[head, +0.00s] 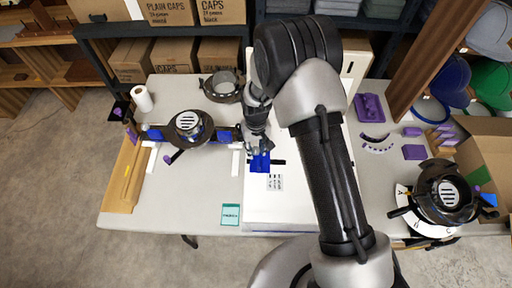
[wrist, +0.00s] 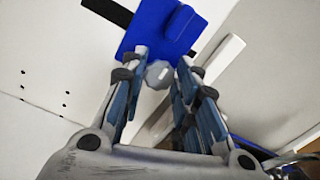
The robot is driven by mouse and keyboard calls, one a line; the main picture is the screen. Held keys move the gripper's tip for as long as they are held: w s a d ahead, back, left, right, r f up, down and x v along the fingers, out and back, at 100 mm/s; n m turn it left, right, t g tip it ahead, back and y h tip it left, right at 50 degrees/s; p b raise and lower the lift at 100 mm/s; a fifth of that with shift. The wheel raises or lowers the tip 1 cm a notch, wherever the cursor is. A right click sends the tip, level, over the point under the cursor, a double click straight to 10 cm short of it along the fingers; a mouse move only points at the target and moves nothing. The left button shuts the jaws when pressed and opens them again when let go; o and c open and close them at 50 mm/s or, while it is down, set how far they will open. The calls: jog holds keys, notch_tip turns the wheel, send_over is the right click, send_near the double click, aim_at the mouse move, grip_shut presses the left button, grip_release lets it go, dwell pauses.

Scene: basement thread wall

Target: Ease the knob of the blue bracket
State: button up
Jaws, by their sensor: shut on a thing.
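The blue bracket (head: 260,163) sits at the left part of the white panel on the table, beside a black strip (head: 278,162). In the wrist view the bracket (wrist: 165,27) is a blue plate with a raised block. Its grey knob (wrist: 159,74) stands between my fingertips. My gripper (wrist: 162,62) is shut on the knob, one finger on each side. In the head view my gripper (head: 258,147) covers the knob and the bracket's upper part. Whether the knob is turned cannot be told.
A round dark fixture (head: 188,127) with blue clamps stands left of the panel. A teal card (head: 231,214) lies at the front. Purple parts (head: 370,107) lie to the right, near another round fixture (head: 445,195). The table's front left is clear.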

aim_at(257, 150)
jog(key=shift+c, duration=1.1)
jog(key=shift+n+p, duration=0.3)
jog(key=shift+n, duration=2.6)
jog(key=shift+d, duration=0.1)
jog(key=o, duration=0.8)
notch_tip(257, 150, up, 12)
